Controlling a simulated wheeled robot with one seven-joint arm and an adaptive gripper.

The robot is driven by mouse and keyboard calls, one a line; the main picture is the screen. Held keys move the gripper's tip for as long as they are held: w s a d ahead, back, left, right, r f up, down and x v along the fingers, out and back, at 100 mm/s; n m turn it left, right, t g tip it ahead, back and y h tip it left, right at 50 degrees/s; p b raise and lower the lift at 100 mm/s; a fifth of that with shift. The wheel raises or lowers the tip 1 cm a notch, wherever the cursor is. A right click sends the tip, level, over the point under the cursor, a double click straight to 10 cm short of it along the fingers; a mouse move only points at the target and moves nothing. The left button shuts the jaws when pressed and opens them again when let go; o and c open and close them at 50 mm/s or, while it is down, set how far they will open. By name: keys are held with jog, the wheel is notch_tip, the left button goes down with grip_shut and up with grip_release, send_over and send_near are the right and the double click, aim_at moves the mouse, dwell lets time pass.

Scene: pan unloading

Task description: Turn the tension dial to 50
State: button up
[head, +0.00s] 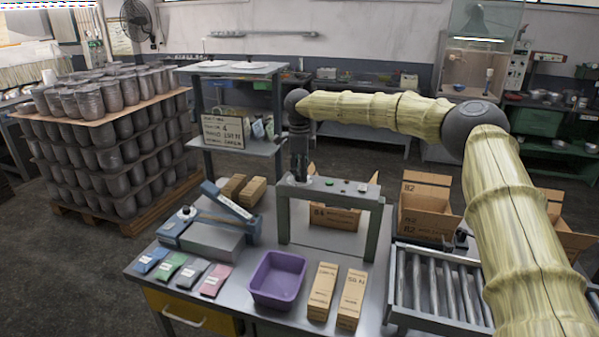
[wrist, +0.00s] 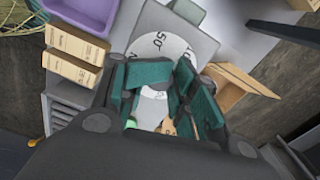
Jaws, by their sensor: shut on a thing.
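The grey arch-shaped machine (head: 330,187) stands at the back of the worktable. My gripper (head: 299,172) points down onto the left part of its top bar. In the wrist view the tension dial shows as a white disc (wrist: 172,45) with black markings, and a 50 is readable on its far side. My gripper (wrist: 158,80) has its teal fingers shut on the dial's middle. The gripped part and any pointer are hidden between the fingers, so I cannot tell the setting. Other numbers on the disc are partly covered.
A purple bin (head: 277,280), brown boxes (head: 322,292) and coloured packets (head: 214,281) lie on the table's front. A roller conveyor (head: 436,287) adjoins on the right. Open cartons (head: 425,205) stand behind it. A blue-armed device (head: 228,203) sits left of the arch.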

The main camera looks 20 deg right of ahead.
dwell(0.3)
jog(key=o, duration=1)
jog(key=shift+o, duration=0.2)
notch_tip(320, 180, up, 12)
jog(key=shift+d+f, duration=0.1)
